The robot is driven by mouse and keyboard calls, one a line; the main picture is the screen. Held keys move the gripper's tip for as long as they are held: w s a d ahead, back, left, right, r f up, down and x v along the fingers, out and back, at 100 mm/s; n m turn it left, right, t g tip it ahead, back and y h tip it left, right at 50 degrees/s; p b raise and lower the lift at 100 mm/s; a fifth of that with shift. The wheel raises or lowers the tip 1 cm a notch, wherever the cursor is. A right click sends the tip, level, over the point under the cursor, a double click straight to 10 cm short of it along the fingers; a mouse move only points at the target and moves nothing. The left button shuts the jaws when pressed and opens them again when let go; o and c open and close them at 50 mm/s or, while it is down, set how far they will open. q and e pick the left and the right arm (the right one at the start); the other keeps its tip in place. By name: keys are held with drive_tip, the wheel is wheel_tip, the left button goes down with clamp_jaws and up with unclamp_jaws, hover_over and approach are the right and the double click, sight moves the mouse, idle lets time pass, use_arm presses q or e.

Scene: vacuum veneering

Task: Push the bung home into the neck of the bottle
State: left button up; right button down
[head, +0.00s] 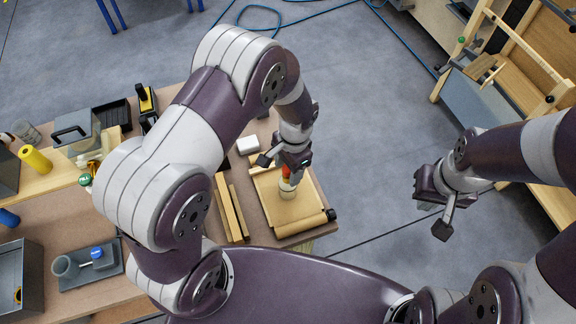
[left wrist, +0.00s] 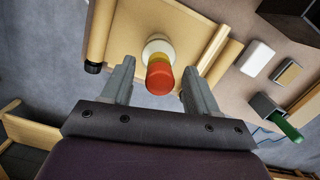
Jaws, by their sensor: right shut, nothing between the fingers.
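The bottle (head: 287,189) stands on a tan board at the front right of the bench, pale below with a red-orange top that I take to be the bung (head: 286,171). In the left wrist view the pale bottle (left wrist: 158,46) shows a yellow band below the red bung (left wrist: 159,79). My left gripper (head: 284,161) is above the bottle, pointing down. Its fingers (left wrist: 158,82) are apart, with the bung between them in the picture and a gap on each side. How deep the bung sits is unclear. My right gripper (head: 443,224) is shut and empty, over the floor, away from the bench.
Wooden strips (head: 230,207) lie left of the board (head: 268,188), and a roll (head: 300,225) lies along its front edge. A white block (head: 248,145) is behind. A grey tray (head: 98,270) with a blue-lidded jar is at left. Open floor lies right of the bench.

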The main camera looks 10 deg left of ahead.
use_arm(q)
wheel_tip(320, 180, up, 13)
drive_tip(key=w+d+b, duration=0.1)
drive_tip(key=b, duration=0.1)
drive_tip(key=shift+f, duration=0.2)
idle(0.4)
